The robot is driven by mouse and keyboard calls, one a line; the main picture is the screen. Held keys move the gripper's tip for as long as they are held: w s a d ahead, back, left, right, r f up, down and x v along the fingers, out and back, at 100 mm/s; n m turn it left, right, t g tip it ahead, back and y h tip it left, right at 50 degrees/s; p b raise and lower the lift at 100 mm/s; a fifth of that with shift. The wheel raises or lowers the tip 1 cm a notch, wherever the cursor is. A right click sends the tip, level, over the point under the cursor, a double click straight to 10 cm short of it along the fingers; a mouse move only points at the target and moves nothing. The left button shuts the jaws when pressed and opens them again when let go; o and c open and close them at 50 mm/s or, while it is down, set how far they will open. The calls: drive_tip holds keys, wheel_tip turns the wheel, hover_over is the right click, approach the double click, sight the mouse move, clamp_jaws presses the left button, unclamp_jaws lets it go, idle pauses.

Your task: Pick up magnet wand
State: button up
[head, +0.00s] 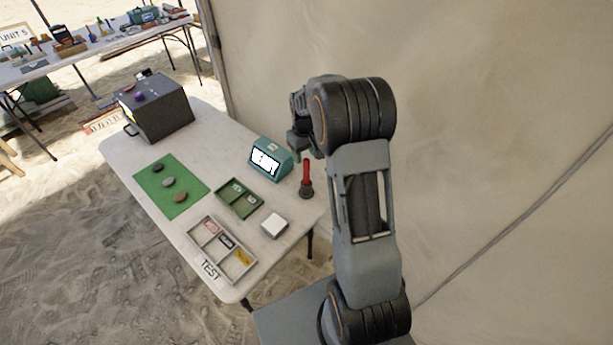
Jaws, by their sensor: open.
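The magnet wand (307,179) has a red shaft and a dark round base. It stands upright near the right edge of the white table (217,145), beside the teal device. My gripper (299,152) is above and slightly left of the wand's top, pointing down. It is open and looks apart from the wand, with nothing seen between its fingers. My own arm hides part of the gripper and the area behind it.
A teal device with a lit screen (270,159) is just left of the wand. A green tray (239,199), a white block (274,225), a sectioned tray (222,250), a green mat (172,187) with three stones and a dark box (155,108) share the table. Tent fabric rises behind.

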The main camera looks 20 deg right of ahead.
sight(307, 160)
drive_tip(key=shift+s+d+f+p, duration=0.15)
drive_tip(key=shift+f+p, duration=0.15)
drive_tip(key=shift+f, duration=1)
drive_tip(key=shift+d+f+p, duration=0.1)
drive_tip(key=shift+f+p, duration=0.15)
drive_tip(key=shift+f, duration=1)
drive_tip(key=shift+c, duration=0.4)
drive_tip(key=c, duration=0.8)
drive_tip(key=shift+c, duration=0.2)
